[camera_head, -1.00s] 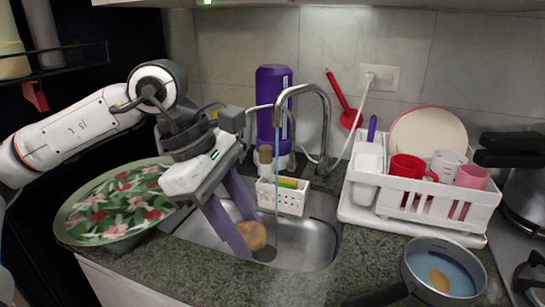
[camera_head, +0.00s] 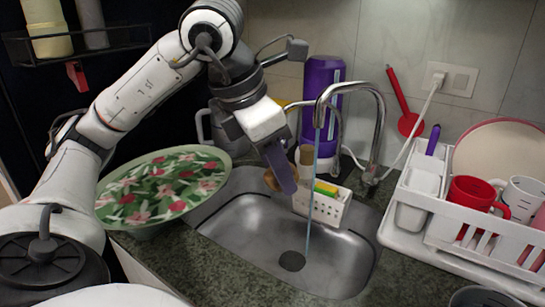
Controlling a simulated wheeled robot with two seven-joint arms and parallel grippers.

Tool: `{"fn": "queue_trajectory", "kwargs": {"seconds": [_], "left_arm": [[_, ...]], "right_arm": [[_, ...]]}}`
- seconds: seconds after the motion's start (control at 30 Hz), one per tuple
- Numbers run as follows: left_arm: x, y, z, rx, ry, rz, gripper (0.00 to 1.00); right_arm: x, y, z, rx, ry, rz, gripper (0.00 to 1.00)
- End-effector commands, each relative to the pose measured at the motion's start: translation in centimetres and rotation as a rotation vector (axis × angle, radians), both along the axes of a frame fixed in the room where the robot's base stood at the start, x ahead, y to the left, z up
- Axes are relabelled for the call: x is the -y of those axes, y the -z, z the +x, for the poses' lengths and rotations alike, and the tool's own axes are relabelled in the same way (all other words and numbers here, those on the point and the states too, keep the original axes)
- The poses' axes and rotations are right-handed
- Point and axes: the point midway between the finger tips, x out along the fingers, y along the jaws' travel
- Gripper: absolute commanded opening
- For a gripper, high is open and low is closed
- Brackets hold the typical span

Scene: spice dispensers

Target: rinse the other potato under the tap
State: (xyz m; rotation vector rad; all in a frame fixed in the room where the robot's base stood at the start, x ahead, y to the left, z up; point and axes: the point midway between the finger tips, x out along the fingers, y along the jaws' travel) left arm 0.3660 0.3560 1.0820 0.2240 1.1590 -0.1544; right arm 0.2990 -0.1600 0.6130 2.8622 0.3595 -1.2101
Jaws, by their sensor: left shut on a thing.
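My left gripper (camera_head: 277,182) is shut on a brown potato (camera_head: 270,181), mostly hidden behind a purple finger. It holds the potato over the back left part of the steel sink (camera_head: 235,228). The potato is left of the water stream (camera_head: 309,200) and apart from it in the picture. The tap (camera_head: 378,115) is running, and its thin stream falls towards the drain (camera_head: 292,261). My right gripper is not in view.
A floral plate or bowl (camera_head: 160,187) stands left of the sink. A white caddy (camera_head: 320,207) with sponges sits at the sink's back edge. A white dish rack (camera_head: 455,215) with a red mug (camera_head: 473,192) is at right. A pot (camera_head: 485,297) is cut off at bottom right.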

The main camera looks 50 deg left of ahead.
Motion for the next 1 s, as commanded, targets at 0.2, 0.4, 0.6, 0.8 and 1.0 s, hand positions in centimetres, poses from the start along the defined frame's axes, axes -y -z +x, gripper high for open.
{"fn": "queue_trajectory", "kwargs": {"seconds": [0.2,0.4,0.6,0.8,1.0], "left_arm": [[-0.8,0.5,2.0,-0.002,0.0,-0.002,0.13],[-1.6,0.8,3.8,-0.001,0.002,-0.001,0.13],[-2.4,1.1,5.7,-0.001,0.001,-0.002,0.13],[-3.1,1.4,7.4,-0.001,0.002,-0.001,0.13],[-3.8,1.8,9.0,-0.001,0.001,-0.002,0.13]], "right_arm": [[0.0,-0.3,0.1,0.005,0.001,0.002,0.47],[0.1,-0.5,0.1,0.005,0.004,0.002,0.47],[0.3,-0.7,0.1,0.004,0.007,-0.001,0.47],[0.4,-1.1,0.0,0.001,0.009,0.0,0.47],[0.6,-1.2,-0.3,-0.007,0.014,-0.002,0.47]]}}
